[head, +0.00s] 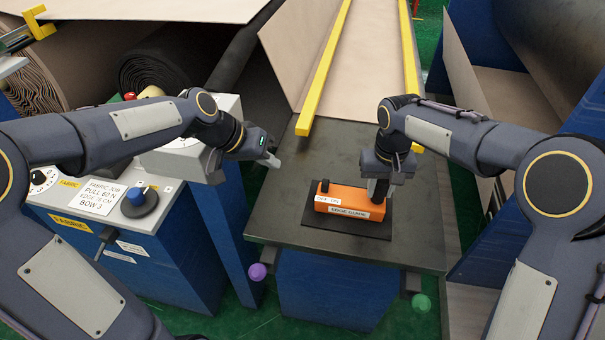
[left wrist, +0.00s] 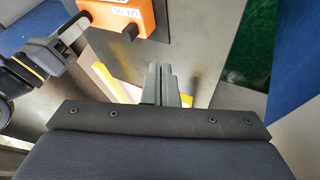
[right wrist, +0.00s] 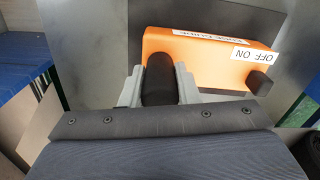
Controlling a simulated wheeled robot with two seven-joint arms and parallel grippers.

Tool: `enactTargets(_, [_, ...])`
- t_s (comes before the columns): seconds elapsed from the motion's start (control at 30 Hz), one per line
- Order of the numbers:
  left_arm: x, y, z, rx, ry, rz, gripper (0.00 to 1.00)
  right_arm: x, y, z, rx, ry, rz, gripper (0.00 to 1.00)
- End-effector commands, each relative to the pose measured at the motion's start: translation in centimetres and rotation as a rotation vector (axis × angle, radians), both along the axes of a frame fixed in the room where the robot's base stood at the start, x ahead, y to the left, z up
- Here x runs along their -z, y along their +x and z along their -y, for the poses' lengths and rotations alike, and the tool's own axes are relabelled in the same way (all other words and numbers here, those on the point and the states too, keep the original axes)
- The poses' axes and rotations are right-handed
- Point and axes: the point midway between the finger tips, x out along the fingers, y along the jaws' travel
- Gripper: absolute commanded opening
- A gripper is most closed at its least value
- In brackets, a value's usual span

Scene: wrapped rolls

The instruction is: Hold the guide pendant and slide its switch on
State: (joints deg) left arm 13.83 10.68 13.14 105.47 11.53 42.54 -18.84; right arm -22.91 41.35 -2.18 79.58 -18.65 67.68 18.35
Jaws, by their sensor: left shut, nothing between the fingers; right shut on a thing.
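The guide pendant (head: 350,201) is an orange box on a dark mat on the grey table; it also shows in the left wrist view (left wrist: 122,18) and right wrist view (right wrist: 205,62). Its black switch (head: 324,186) stands by the white OFF/ON label (head: 327,201), seemingly towards the OFF end; the switch also shows in the right wrist view (right wrist: 259,82). My right gripper (right wrist: 160,88) is shut on the pendant's black upright grip (right wrist: 160,76). My left gripper (head: 274,161) is shut and empty, left of and behind the pendant, apart from it.
A blue cabinet (head: 190,240) with a control panel and blue knob (head: 137,195) stands left of the table. Yellow rails (head: 325,70) border the pale web behind. Table (head: 285,215) left of the pendant is clear.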

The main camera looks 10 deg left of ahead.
Motion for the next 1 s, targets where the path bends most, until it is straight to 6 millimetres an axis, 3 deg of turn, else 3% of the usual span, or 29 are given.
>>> enactTargets(0.17, [1.8,0.7,1.0,0.004,0.0,-0.005,0.0,-0.1,0.0,0.0,0.0,0.001,0.002,0.0])
enactTargets(0.53, [7.9,3.6,4.8,0.005,-0.001,-0.005,0.0,-0.1,0.0,0.0,0.0,0.001,0.002,0.0])
enactTargets(0.73, [7.8,3.6,7.6,0.004,0.001,0.0,0.0,-0.1,0.0,0.0,0.0,0.001,0.002,0.0])
enactTargets(1.0, [7.8,3.6,8.7,0.0,0.0,-0.001,0.0,-0.1,0.0,0.0,0.0,0.001,0.002,0.0])
